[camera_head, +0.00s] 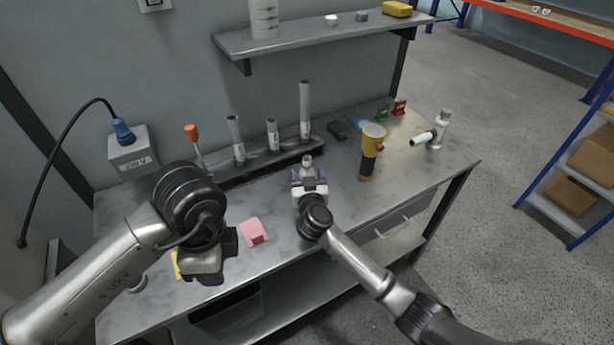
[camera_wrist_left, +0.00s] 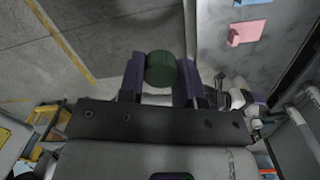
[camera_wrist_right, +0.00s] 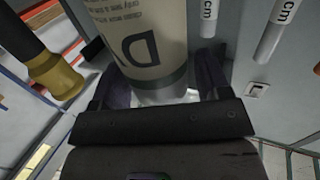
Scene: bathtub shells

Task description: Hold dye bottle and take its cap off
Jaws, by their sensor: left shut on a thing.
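The dye bottle (camera_wrist_right: 145,40) fills the upper middle of the right wrist view, pale with a large "D" on its label. It stands between the two fingers of my right gripper (camera_wrist_right: 165,88). Whether these fingers press on it is not clear. In the head view, its narrow pale top (camera_head: 307,160) shows above my right gripper (camera_head: 309,178), with no green cap on it. My left gripper (camera_wrist_left: 165,80) is shut on a dark green round cap (camera_wrist_left: 161,69). In the head view, my left gripper (camera_head: 206,268) is left of the bottle, apart from it, and hides the cap.
A pink block (camera_head: 253,232) lies between the grippers. A white fixture (camera_head: 436,132) is near the right end. The table's front right (camera_head: 410,180) is clear.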

